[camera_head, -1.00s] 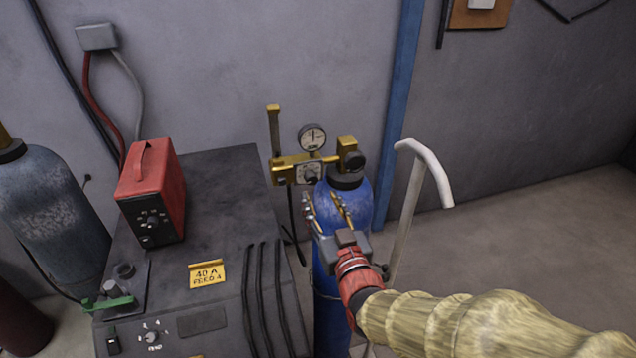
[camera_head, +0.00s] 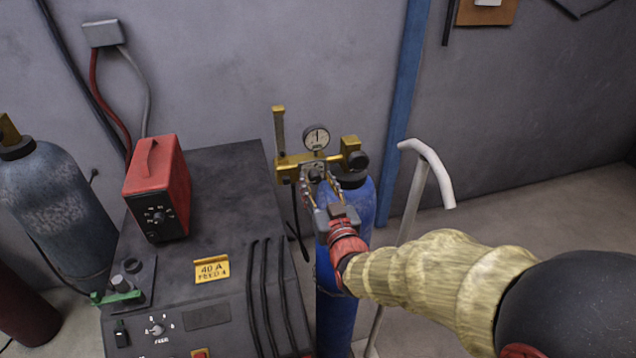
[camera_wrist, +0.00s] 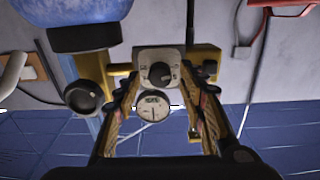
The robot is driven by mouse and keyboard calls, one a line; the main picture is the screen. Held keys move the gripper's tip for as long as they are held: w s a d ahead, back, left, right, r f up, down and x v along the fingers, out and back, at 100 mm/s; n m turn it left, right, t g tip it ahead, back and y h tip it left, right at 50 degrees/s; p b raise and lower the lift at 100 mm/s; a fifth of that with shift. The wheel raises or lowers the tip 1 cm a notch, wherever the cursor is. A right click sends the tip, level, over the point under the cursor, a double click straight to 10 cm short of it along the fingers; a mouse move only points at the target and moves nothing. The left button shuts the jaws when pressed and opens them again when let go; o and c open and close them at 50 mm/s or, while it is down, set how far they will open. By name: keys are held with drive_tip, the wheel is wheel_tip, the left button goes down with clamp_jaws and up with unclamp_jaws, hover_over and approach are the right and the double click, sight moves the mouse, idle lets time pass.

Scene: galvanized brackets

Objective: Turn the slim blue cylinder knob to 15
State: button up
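The slim blue cylinder (camera_head: 352,215) stands upright at the centre of the head view, with a brass regulator and a round gauge (camera_head: 316,137) at its top. The dark round knob (camera_head: 316,174) sits on a pale dial plate below the gauge. In the wrist view the knob (camera_wrist: 160,73) and plate (camera_wrist: 158,56) appear upside down, above the gauge in the picture. My gripper (camera_head: 318,184) points at the knob with its fingers spread. In the wrist view the fingers (camera_wrist: 163,88) are on either side of the knob, apart from it. Dial numbers are too small to read.
A dark welding cabinet (camera_head: 190,230) with a red box (camera_head: 157,188) on it stands left of the cylinder. A larger grey-blue cylinder (camera_head: 52,205) is at far left. A pale trolley handle (camera_head: 430,165) rises right of the cylinder, close to my arm.

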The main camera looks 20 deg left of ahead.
drive_tip(key=shift+c, duration=1.2)
drive_tip(key=c, duration=0.8)
clamp_jaws()
